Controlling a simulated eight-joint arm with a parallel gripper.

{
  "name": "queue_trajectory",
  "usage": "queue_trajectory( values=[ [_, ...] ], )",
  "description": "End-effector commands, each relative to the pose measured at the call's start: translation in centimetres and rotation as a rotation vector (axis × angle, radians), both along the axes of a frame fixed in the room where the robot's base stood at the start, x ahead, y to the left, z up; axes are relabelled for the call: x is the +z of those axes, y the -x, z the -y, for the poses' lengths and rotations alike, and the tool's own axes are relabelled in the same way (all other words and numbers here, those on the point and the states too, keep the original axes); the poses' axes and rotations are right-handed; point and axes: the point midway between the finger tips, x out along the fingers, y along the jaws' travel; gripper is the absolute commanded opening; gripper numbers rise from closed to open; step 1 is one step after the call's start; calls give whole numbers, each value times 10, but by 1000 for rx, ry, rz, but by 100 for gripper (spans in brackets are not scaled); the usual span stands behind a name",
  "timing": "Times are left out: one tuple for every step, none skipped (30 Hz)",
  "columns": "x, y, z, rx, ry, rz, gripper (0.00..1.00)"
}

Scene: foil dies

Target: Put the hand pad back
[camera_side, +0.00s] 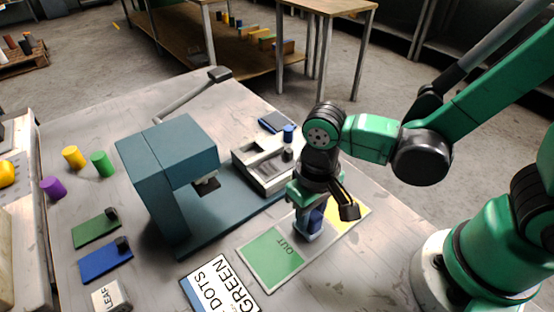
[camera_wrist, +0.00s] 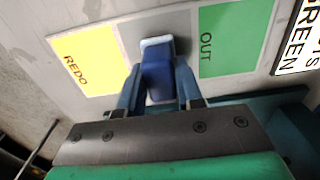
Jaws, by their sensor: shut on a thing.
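My gripper (camera_side: 311,208) is shut on a dark blue block with a pale edge, which I take to be the hand pad (camera_side: 316,219). In the wrist view the hand pad (camera_wrist: 157,75) sits between the two fingers of my gripper (camera_wrist: 160,88), its pale edge at the far side. It is over the grey strip between the green OUT field (camera_side: 275,257) and the yellow REDO field (camera_side: 352,215). I cannot tell whether its underside touches the board. My gripper partly hides the pad and the REDO field in the side view.
A teal press (camera_side: 170,155) with a lever stands left of my gripper. A pale fixture (camera_side: 262,170) and a dark blue flat piece (camera_side: 272,121) lie behind. A GREEN DOTS card (camera_side: 221,287), green and blue plates with black knobs, and coloured cylinders lie to the front and left.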

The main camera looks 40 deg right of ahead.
Motion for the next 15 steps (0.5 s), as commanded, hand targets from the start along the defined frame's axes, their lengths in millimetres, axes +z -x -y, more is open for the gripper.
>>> queue_trajectory(
  values=[
    [0, 0, 0, 0, 0, 0, 0],
    [0, 0, 0, 0, 0, 0, 0],
    [0, 0, 0, 0, 0, 0, 0],
    [0, 0, 0, 0, 0, 0, 0],
    [0, 0, 0, 0, 0, 0, 0],
    [0, 0, 0, 0, 0, 0, 0],
    [-1, 0, 0, 0, 0, 0, 0],
    [-2, 0, 0, 0, 0, 0, 0],
    [-3, 0, 0, 0, 0, 0, 34],
    [-3, 0, 0, 0, 0, 0, 42],
    [-2, 0, 0, 0, 0, 0, 51],
    [-2, 0, 0, 0, 0, 0, 62],
    [-2, 0, 0, 0, 0, 0, 62],
    [-2, 0, 0, 0, 0, 0, 62],
    [-2, 0, 0, 0, 0, 0, 62]
  ],
)
